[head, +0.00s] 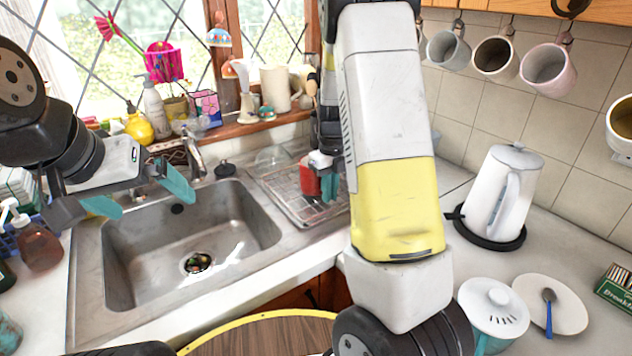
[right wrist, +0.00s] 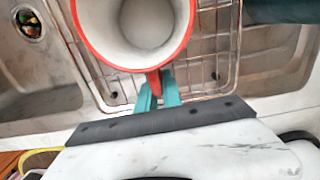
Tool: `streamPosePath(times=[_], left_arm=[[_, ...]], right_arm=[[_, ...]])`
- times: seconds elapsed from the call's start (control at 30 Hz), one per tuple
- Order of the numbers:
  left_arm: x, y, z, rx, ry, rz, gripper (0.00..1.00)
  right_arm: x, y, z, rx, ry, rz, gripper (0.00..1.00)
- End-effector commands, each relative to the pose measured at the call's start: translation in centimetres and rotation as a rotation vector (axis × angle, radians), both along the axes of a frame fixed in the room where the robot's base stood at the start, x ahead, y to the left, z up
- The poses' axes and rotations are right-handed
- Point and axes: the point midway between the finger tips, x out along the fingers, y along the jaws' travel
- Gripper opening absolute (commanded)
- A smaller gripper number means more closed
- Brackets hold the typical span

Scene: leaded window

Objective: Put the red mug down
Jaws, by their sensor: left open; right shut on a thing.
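The red mug (head: 309,178) is at the drying rack (head: 283,193) to the right of the sink, partly hidden by my right gripper and arm. My right gripper (head: 327,178) is shut on it. In the right wrist view the mug (right wrist: 92,48) shows its red rim and white, empty inside from above, upright, with the teal fingers (right wrist: 158,92) closed on its red handle. The wire rack (right wrist: 207,72) lies beneath it; I cannot tell whether the mug touches it. My left gripper (head: 148,200) is open and empty over the left side of the sink.
The steel sink (head: 215,225) has a tap (head: 193,155) behind it. A white kettle (head: 503,200) stands on the right counter, with a lidded pot (head: 492,310) and a plate (head: 566,312) nearer. Several mugs hang above. The windowsill is crowded.

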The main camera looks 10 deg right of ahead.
Motion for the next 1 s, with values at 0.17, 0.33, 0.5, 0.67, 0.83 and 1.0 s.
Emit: streamPosePath(times=[0.17, 0.33, 0.5, 0.67, 0.83, 1.0], left_arm=[[0.0, 0.0, 0.0, 0.0, 0.0, 0.0, 1.0], [0.0, 0.0, 0.0, 0.0, 0.0, 0.0, 1.0], [0.0, 0.0, 0.0, 0.0, 0.0, 0.0, 1.0], [0.0, 0.0, 0.0, 0.0, 0.0, 0.0, 1.0], [0.0, 0.0, 0.0, 0.0, 0.0, 0.0, 1.0], [0.0, 0.0, 0.0, 0.0, 0.0, 0.0, 1.0]], right_arm=[[0.0, 0.0, -0.3, 0.0, 0.001, 0.0, 0.24], [0.0, 0.0, -0.3, 0.0, 0.001, 0.0, 0.32], [0.0, 0.0, -0.2, 0.0, 0.0, 0.0, 0.32], [0.1, 0.0, 1.0, -0.001, -0.004, 0.002, 0.32], [0.1, 0.1, 4.3, 0.001, -0.005, 0.002, 0.32], [0.0, 0.0, 8.0, 0.0, -0.004, 0.002, 0.32]])
